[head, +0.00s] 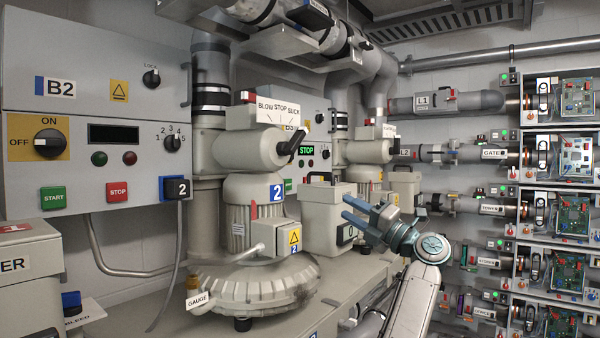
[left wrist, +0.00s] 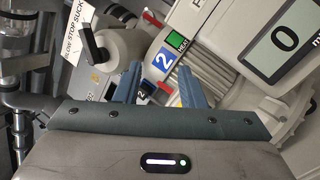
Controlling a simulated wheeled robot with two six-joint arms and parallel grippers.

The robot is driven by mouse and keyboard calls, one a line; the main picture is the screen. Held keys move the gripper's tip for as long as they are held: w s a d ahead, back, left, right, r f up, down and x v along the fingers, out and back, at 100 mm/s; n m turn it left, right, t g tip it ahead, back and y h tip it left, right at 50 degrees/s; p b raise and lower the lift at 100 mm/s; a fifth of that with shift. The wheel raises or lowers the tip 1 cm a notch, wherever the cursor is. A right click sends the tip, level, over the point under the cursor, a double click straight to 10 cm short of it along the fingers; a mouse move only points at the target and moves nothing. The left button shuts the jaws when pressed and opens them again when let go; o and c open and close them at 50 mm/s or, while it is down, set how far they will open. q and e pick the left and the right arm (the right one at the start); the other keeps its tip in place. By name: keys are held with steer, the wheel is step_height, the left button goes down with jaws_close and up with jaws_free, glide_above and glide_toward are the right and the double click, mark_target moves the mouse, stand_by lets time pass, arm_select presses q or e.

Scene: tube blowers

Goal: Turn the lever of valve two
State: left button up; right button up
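Valve two is the beige valve body (head: 243,150) above the blower with the blue 2 plate (head: 276,193). Its sign (head: 278,110) reads BLOW STOP SUCK. Its black lever (head: 296,143) sticks out at the right end, tilted up to the right. In the left wrist view the lever (left wrist: 92,45) is at upper left, beside the sign (left wrist: 78,30). My left gripper (head: 347,207) is below and right of the lever, apart from it. Its blue fingers are spread with nothing held between them; they also show in the left wrist view (left wrist: 160,72). My right gripper is not in view.
A beige box with a 0 display (head: 346,233) stands close left of my left gripper; the display is large in the left wrist view (left wrist: 284,40). A second similar valve (head: 375,148) stands behind. Control panel B2 (head: 100,120) is at left, pipes and circuit racks (head: 560,155) at right.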

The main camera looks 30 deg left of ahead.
mark_target(298, 144)
arm_select(q)
steer(key=s+r+n+g+h+p, duration=0.15)
steer(key=s+r, duration=0.25)
steer(key=r, duration=0.4)
steer(key=s+r+n+h+p, duration=0.1)
steer(key=s+r+n+h, duration=0.2)
steer(key=s+r, duration=0.35)
steer(key=shift+y, duration=0.25)
steer(key=w+a+p, duration=0.1)
steer(key=a, duration=0.2)
steer(key=w+a+p, duration=0.1)
steer(key=a+p, duration=0.1)
steer(key=a, duration=0.1)
steer(key=w+a+r+p, duration=0.1)
steer(key=a, duration=0.2)
steer(key=shift+a+p, duration=0.3)
steer(key=shift+a, duration=0.15)
steer(key=shift+f, duration=0.1)
steer(key=c, duration=0.7)
